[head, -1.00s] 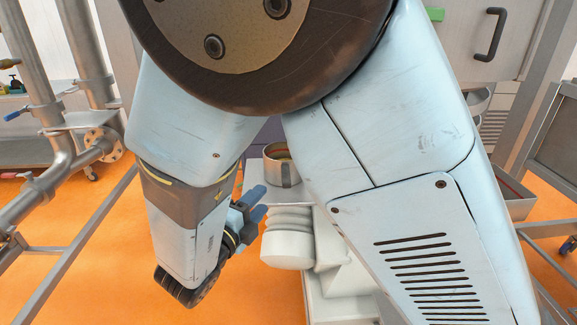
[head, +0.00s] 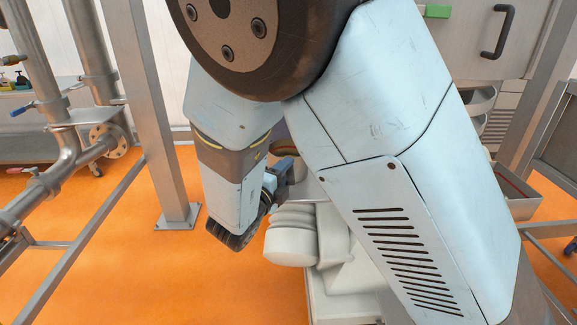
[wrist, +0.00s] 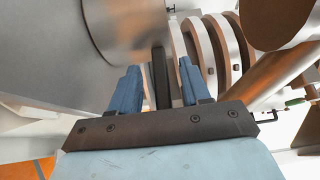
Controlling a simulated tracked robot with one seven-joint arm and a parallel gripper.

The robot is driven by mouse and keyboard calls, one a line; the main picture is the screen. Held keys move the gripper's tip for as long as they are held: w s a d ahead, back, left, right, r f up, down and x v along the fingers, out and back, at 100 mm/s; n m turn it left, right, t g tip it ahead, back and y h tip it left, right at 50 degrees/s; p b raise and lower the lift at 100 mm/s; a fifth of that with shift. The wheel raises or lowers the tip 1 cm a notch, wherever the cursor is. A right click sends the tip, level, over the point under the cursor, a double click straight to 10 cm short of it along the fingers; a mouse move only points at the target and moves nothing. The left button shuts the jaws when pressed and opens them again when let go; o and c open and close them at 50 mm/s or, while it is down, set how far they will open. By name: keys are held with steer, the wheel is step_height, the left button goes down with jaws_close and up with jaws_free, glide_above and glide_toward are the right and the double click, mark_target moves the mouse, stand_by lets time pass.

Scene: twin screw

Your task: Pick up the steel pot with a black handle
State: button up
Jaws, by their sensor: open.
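The steel pot (wrist: 122,30) fills the upper left-middle of the wrist view, very close. Its black handle (wrist: 160,80) stands upright between the two blue fingers of my gripper (wrist: 158,88). The fingers are open, one on each side of the handle, with a visible gap on the right side. In the head view only a bit of the pot's rim (head: 287,146) shows between my arm links. My gripper (head: 284,172) is just in front of it there, partly hidden by my own arm.
A white ribbed machine part (head: 292,235) stands below my gripper. A steel post (head: 150,110) and pipes (head: 75,150) are at the left. A cabinet with a black handle (head: 497,32) is at the upper right. Orange floor (head: 120,260) is open at the lower left.

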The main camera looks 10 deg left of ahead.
steer(key=shift+w+d, duration=0.2)
steer(key=shift+w, duration=0.35)
jaws_close()
